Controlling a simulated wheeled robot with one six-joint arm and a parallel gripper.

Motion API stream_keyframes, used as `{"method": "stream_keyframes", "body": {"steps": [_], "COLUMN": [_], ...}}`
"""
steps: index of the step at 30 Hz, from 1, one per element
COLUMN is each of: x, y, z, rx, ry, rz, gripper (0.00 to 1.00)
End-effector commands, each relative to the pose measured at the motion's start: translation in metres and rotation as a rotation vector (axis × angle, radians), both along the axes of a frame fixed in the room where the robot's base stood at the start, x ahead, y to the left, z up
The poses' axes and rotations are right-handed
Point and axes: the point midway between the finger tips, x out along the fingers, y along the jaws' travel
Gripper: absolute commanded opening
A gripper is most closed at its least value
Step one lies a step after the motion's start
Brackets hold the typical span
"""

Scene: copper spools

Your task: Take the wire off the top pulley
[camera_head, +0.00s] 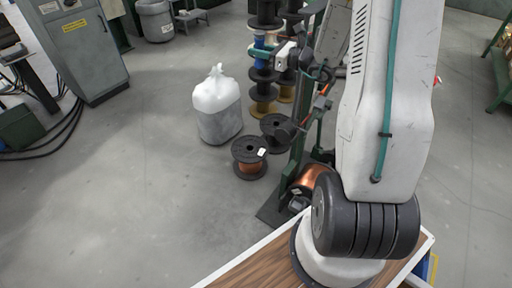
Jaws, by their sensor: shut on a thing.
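The green stand (297,150) rises just left of my arm, with a copper-wound spool (312,178) low on it. Small dark and orange parts sit near its upper end. The wire is too thin to follow here. I cannot pick out the top pulley among the crowded parts or tell whether the wire touches it. My large upper arm hides what lies behind it.
A copper spool (250,157) and a dark spool (276,130) stand on the floor left of the stand. A white sack (217,105) and stacked spools (264,80) are behind. A grey cabinet (82,50) stands far left.

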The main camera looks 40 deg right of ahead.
Motion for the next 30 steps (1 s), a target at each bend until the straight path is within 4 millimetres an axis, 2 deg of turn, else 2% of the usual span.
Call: {"method": "stream_keyframes", "body": {"steps": [8,30], "x": [-0.003,-0.065], "y": [-0.002,-0.024], "z": [0.000,0.000], "rx": [0.000,-0.001], "ry": [-0.001,-0.001], "rz": [-0.001,-0.002], "gripper": [0.00,0.00]}}
